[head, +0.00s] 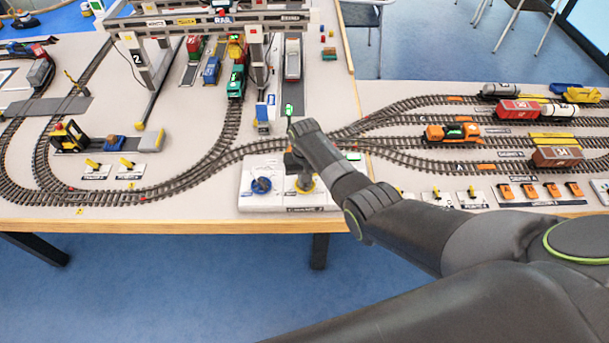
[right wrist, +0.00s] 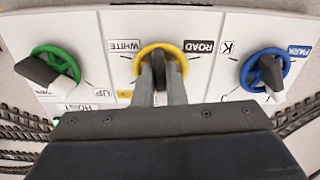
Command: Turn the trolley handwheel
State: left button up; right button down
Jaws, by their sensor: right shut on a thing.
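A yellow handwheel (right wrist: 165,48) with a dark grip bar stands on the white control panel (right wrist: 209,30) between labels "WHITE" and "ROAD". My right gripper (right wrist: 163,80) is shut on its bar; the fingers hide part of it. In the head view the wheel's yellow rim (head: 303,190) shows below my right gripper (head: 301,173). A blue handwheel (right wrist: 263,71) marked "PARK" is on one side, and a green handwheel (right wrist: 54,70) by "HOIST" and "UP" on the other. No label reading "trolley" is legible. My left gripper is not in view.
The gantry crane (head: 215,25) stands behind the panel, over rail wagons and a white truck (head: 292,60). Curved tracks (head: 215,160) run close behind the panel. Small yellow switch levers (head: 126,163) stand left of it. The table's front edge is just before the panel.

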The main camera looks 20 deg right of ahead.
jog(key=n+p, duration=0.1)
jog(key=n, duration=0.4)
jog(key=shift+d+r+n, duration=0.1)
jog(key=shift+d+n, duration=0.05)
jog(key=shift+n, duration=0.15)
dwell(0.4)
jog(key=c, duration=1.5)
grip_release()
jog(key=shift+r+p, duration=0.3)
jog(key=shift+r, duration=0.05)
notch_tip(320, 180, up, 5)
jog(key=shift+f+p, duration=0.15)
jog(key=shift+p, duration=0.3)
notch_tip(320, 180, up, 12)
jog(key=shift+f+b, duration=0.1)
jog(key=shift+b, duration=0.45)
